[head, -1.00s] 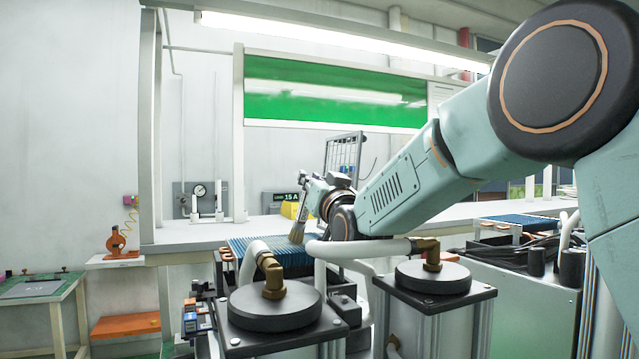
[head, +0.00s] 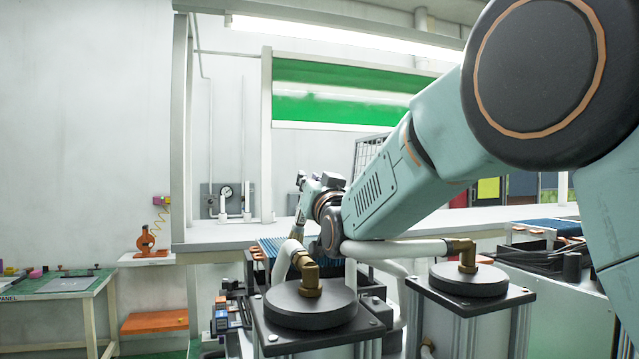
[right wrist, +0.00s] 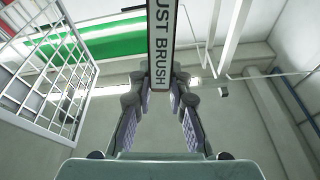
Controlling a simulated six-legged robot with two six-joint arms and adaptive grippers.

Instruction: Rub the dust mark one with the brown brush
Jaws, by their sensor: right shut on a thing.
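My right gripper (head: 304,186) is shut on the brown brush (head: 298,231), which hangs bristles down over the blue ribbed block behind the near columns. In the head view the brush is small and partly hidden by my gripper and a white hose. In the right wrist view the brush (right wrist: 161,40) stands between the fingers, with the letters "UST BRUSH" on its label. I cannot make out dust mark one in either view. I cannot tell whether the bristles touch anything. My left gripper is not in view.
Two columns with round black caps, a left one (head: 311,305) and a right one (head: 468,281), stand in front, with white hoses and brass elbows. The blue ribbed block (head: 272,250) lies behind them. A long white bench (head: 225,236) runs behind. A green-topped table (head: 60,286) stands left.

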